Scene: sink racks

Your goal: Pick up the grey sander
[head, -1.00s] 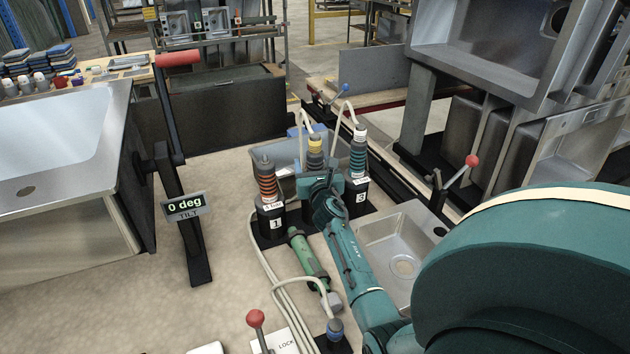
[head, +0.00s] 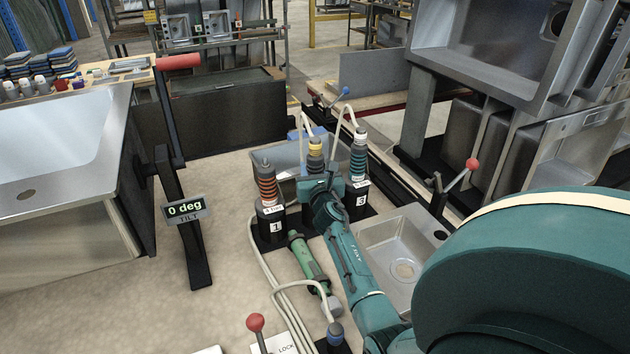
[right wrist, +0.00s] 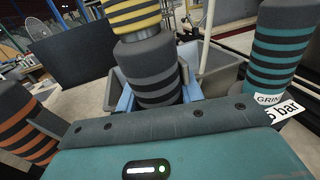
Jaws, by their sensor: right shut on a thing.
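Three upright, dark grey, ringed tools stand in a row in the head view. The left one (head: 266,186) has orange rings and stands in the holder marked 1. The right one (head: 358,160) has teal rings and stands in the holder marked 3. The middle tool (head: 315,148) has a yellow-ringed top; the right wrist view shows grey rings below the yellow (right wrist: 155,70). My right gripper (head: 316,186) is shut on this middle grey tool, in front of its lower part. Its fingertips and the tool's base are hidden. My left gripper is not in view.
A green tool (head: 308,262) lies in front of the row, near pale hoses and a red-knobbed lever (head: 255,323). A small steel sink (head: 401,268) sits to the right. A large sink (head: 60,150) and a tilt post (head: 190,240) stand left. Grey bins (head: 284,160) are behind.

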